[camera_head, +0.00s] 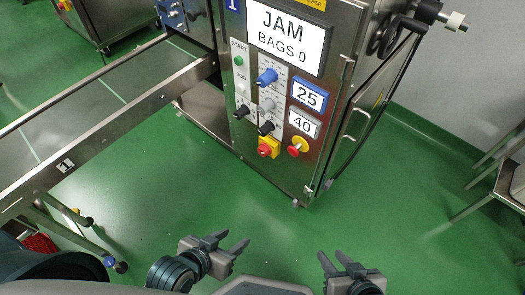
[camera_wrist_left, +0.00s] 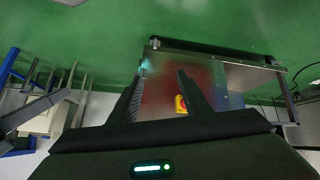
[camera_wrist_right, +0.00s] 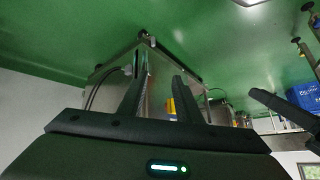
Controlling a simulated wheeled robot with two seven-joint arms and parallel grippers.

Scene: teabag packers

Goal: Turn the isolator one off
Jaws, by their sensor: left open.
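My left gripper (camera_head: 233,241) is open and empty, low in front of the machine. My right gripper (camera_head: 333,256) is open and empty, further right. Both are well apart from the panel.
Several knobs, a green button (camera_head: 239,61) and displays reading 25 and 40 are above. The screen (camera_head: 287,35) reads JAM, BAGS 0. A conveyor (camera_head: 110,118) runs left. Green floor (camera_head: 220,195) before the machine is clear.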

